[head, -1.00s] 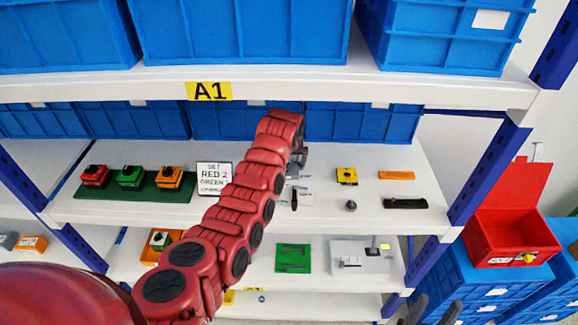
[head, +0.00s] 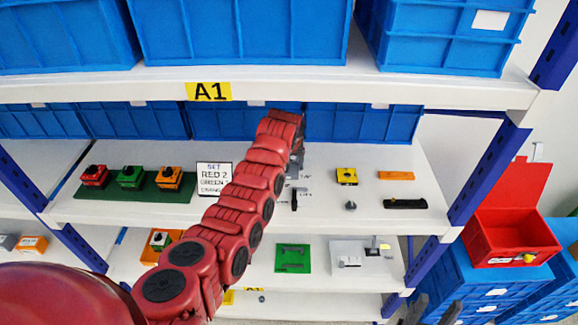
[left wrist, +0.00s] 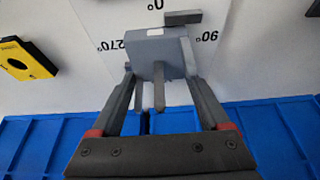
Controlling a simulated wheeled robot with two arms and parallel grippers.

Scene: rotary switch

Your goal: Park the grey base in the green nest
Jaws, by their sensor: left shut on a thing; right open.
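In the left wrist view the grey base (left wrist: 158,50) is a grey block with a small white patch. It sits between the two fingers of my left gripper (left wrist: 160,82), which is shut on it. A dark bar shows at its far edge, and printed angle marks lie around it on the white surface. In the head view my left arm hides most of this gripper (head: 296,165) at the middle shelf. The green nest (head: 280,267) is a flat green plate with dark recessed marks on the lower shelf, apart from the gripper. My right gripper (head: 432,312) is open and empty at the bottom edge.
The middle shelf holds a green strip (head: 133,190) with several switches, a sign (head: 214,178), a yellow block (head: 346,176) and a black bar (head: 405,203). A white plate (head: 340,262) lies right of the nest. Blue uprights (head: 490,170) flank the shelves. A red box (head: 508,230) stands right.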

